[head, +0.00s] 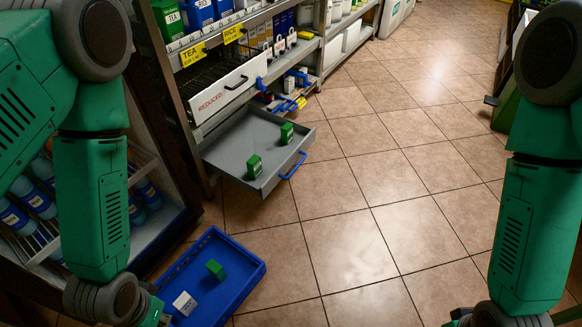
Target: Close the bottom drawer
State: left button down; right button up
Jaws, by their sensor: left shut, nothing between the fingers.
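The bottom drawer (228,160) is a grey tray pulled well out of the shelf unit at left centre, over the tiled floor. Its blue handle (293,166) is on the front edge, facing right. Two green boxes stand inside it, one (254,166) near the front-left corner and one (286,133) farther back. My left gripper (160,313) is low at the bottom left, beside the blue crate and well short of the drawer. It looks shut and empty. My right gripper (462,316) is at the bottom edge, mostly cut off, so its jaws cannot be made out.
An upper drawer (228,88) marked REDUCED sits above the bottom drawer. A blue crate (247,283) on the floor holds a green box (216,269) and a white box (184,303). A bottle rack (40,240) stands at left. The tiled floor at centre and right is clear.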

aim_at(252, 130)
jog(key=k+u, duration=0.15)
jog(key=u, duration=1.4)
jog(key=i+l+u, duration=0.15)
jog(key=l+u, duration=0.15)
jog(key=l, duration=0.8)
jog(key=l+u, duration=0.3)
jog(key=l, duration=2.45)
jog(key=i+l, duration=0.1)
jog(key=l, duration=1.55)
